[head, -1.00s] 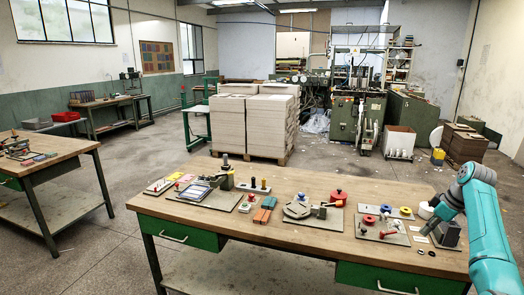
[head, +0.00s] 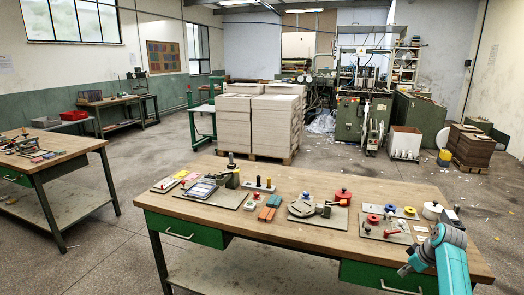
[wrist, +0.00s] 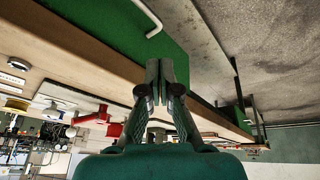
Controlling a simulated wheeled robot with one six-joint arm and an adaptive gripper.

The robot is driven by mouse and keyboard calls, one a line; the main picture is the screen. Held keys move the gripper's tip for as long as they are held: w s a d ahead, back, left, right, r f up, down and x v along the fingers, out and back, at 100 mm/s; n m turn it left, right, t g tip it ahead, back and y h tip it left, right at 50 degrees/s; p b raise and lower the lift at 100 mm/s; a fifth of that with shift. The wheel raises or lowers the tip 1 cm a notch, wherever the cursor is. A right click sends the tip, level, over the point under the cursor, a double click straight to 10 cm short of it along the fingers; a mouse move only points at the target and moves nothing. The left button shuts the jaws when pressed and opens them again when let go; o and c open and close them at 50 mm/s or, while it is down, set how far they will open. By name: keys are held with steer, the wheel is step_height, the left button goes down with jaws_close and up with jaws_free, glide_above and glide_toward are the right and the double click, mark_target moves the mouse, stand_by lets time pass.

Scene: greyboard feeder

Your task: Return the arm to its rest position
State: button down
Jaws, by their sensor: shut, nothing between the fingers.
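My arm (head: 453,268) is teal and stands at the lower right of the head view, in front of the right end of the workbench (head: 300,225). My gripper (head: 404,271) shows small there, low by the bench's front edge. In the wrist view my gripper (wrist: 166,68) is shut, its two dark fingers together with nothing between them. That view is upside down and shows the bench's front edge and a green drawer (wrist: 95,25) with a white handle beyond the fingers.
On the bench are a plate with red knobs (head: 384,232), a white round pot (head: 432,210), a red pot (head: 342,195) and several small parts. A second bench (head: 60,150) stands at left. Stacked board (head: 235,125) stands behind. Open floor (head: 100,245) lies between the benches.

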steer(key=s+a+f+m+t+h, duration=0.1)
steer(key=s+a+f, duration=0.45)
steer(key=f, duration=0.45)
steer(key=s+a+f+m+t+h, duration=0.1)
steer(key=s+a+f, duration=0.45)
steer(key=f, duration=0.45)
steer(key=s+a+f+m+t, duration=0.1)
steer(key=s+a+f+t, duration=0.15)
steer(key=s+a, duration=0.55)
steer(key=s+a+f+m+t, duration=0.1)
steer(key=s+a+f, duration=0.2)
steer(key=s, duration=0.9)
steer(key=s+a+r+m+t, duration=0.1)
steer(key=s+a+r, duration=0.15)
steer(key=s, duration=0.45)
steer(key=s+a+r+t, duration=0.1)
steer(key=s+a+r, duration=0.1)
steer(key=s+r, duration=0.3)
steer(key=s+a+r+m+t, duration=0.1)
steer(key=s+a+r, duration=0.15)
steer(key=s, duration=0.55)
steer(key=s+r+t, duration=0.1)
steer(key=s+r, duration=0.5)
steer(key=r, duration=0.3)
steer(key=s+a+r+t, duration=0.1)
steer(key=s+r, duration=0.5)
steer(key=r, duration=0.4)
steer(key=shift+a+r+m, duration=0.15)
steer(key=shift+a+m, duration=0.05)
steer(key=shift+m, duration=0.1)
